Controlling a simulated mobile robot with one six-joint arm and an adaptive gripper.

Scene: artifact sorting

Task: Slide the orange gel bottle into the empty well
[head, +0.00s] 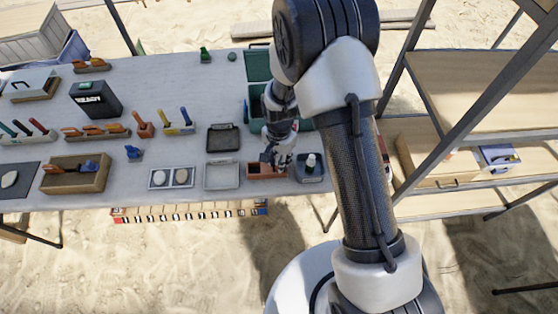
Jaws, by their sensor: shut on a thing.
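My gripper (270,156) is at the right part of the table, low over a reddish-brown open tray (256,172). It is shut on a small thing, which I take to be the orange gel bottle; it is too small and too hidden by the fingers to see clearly. A dark tray (318,177) stands just right of the gripper, with a pale-capped bottle (311,164) upright in it. I cannot make out the empty well; my gripper and arm cover part of this area.
A green open box (257,66) stands behind my gripper. To the left are a grey tray (222,187), a dark tray (223,138) and a holder with two pale stones (171,187). Shelving (470,90) stands right of my arm. The table's back middle is mostly clear.

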